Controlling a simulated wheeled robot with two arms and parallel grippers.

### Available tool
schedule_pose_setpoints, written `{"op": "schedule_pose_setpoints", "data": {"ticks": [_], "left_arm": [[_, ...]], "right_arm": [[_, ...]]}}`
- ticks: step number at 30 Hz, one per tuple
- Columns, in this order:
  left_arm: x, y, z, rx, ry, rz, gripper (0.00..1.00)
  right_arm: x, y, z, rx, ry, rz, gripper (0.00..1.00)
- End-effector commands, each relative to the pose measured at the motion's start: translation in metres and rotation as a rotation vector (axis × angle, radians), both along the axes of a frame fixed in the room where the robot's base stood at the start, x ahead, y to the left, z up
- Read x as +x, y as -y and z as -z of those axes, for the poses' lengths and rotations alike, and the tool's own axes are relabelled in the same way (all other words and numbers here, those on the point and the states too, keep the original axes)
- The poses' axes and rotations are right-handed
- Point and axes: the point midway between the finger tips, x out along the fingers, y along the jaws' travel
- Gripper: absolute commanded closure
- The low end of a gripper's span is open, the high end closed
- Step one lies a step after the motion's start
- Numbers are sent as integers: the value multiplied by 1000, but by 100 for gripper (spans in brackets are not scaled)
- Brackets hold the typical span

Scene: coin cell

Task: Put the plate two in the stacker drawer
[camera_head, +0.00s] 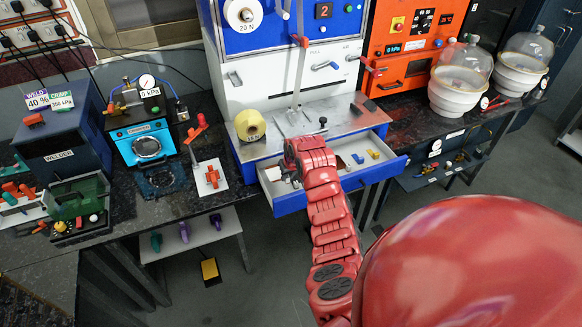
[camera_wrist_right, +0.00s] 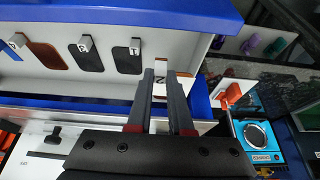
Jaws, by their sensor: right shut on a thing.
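The stacker drawer (camera_head: 388,172) is pulled out below the white and blue machine, with a blue front and pale inside. My right gripper (camera_head: 290,165) is at the drawer's left end. In the wrist view, the right gripper's fingers (camera_wrist_right: 166,76) are close together around a small pale tab marked like a 2, which I take to be plate two (camera_wrist_right: 160,79). A strip of orange-brown shows between the fingers below the tab. Most of that plate is hidden by the fingers, and in the head view it cannot be made out. My left gripper is not in view.
Several tagged plates, including a black one (camera_wrist_right: 127,60) and a brown one (camera_wrist_right: 46,54), line the pale drawer inside. A press lever (camera_head: 299,75) rises behind my gripper. A welder (camera_head: 60,140) stands left.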

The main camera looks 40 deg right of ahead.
Motion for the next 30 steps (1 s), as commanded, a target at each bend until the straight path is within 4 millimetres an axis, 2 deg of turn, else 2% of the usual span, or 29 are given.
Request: {"op": "schedule_pose_setpoints", "data": {"ticks": [1,4,9,17,22,30], "left_arm": [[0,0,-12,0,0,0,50],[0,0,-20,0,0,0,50],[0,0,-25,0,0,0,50],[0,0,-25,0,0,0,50],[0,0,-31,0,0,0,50],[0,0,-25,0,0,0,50]], "right_arm": [[-3,-2,11,4,-10,-1,100],[-3,-3,37,4,-10,-1,100],[0,-1,62,1,-3,-1,100],[8,3,62,0,2,2,100],[21,2,60,4,-1,-3,100],[40,8,62,2,-1,-3,100]]}}
